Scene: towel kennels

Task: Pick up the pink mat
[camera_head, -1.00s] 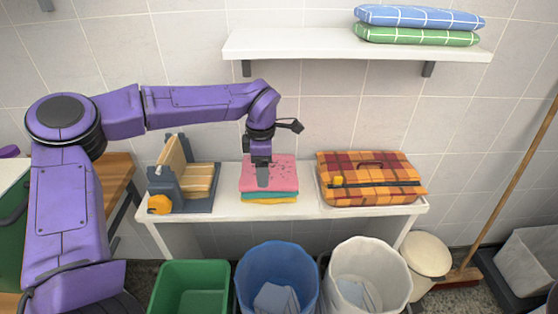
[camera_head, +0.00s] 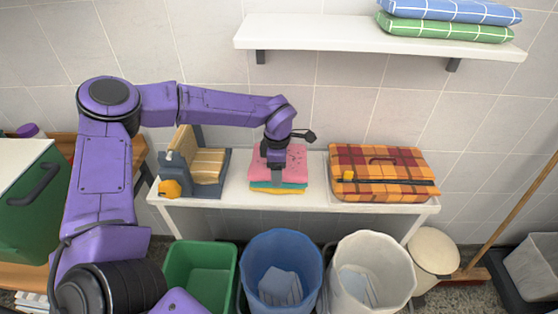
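The pink mat (camera_head: 295,158) is the top piece of a folded stack on the white table, with a teal layer and a yellow layer (camera_head: 278,191) under it. Dark specks mark its surface. My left gripper (camera_head: 278,176) points down over the front part of the pink mat and covers some of it. Its fingers are small and seen edge-on, so I cannot tell whether they are open or shut, or whether they touch the mat. My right gripper does not show.
A grey and wooden holder (camera_head: 202,165) stands left of the stack; an orange plaid case (camera_head: 385,163) lies right. Green (camera_head: 200,245), blue (camera_head: 250,258) and white (camera_head: 402,258) bins stand in front below the table (camera_head: 230,203). A shelf (camera_head: 330,32) with blue and green cushions hangs above.

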